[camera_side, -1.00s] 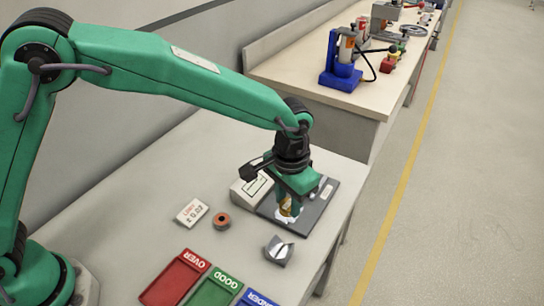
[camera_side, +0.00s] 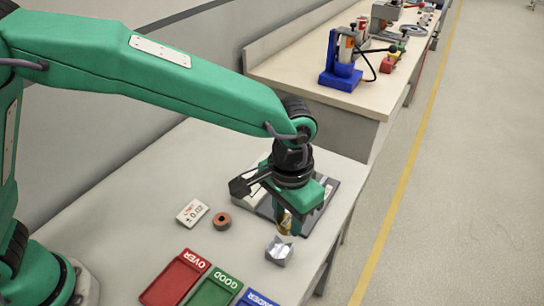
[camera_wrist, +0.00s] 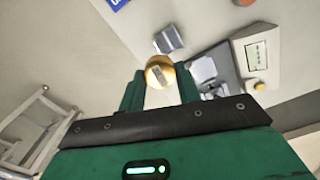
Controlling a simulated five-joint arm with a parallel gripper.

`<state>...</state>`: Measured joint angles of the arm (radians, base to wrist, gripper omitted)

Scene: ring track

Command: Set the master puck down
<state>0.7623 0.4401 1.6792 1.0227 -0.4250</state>
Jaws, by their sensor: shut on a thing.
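The master puck is a gold disc with a pale label on its face, seen in the wrist view (camera_wrist: 160,72) between my fingers. In the side view a little of its gold (camera_side: 284,223) shows at my fingertips. My gripper (camera_side: 285,228) is shut on it, with the fingers pointing down. A silver block with a notched top (camera_side: 280,251) stands on the bench just below and in front of the puck in the side view. The block also shows in the wrist view (camera_wrist: 168,40), beyond the puck. The gap between puck and block is hard to judge.
The gauge (camera_wrist: 262,52) and its dark plate (camera_wrist: 228,72) stand behind the block, partly hidden by my gripper in the side view. A copper ring (camera_side: 222,221) and a limit card (camera_side: 192,212) lie left. Red (camera_side: 176,278), green (camera_side: 214,290) and blue (camera_side: 256,299) trays are in front.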

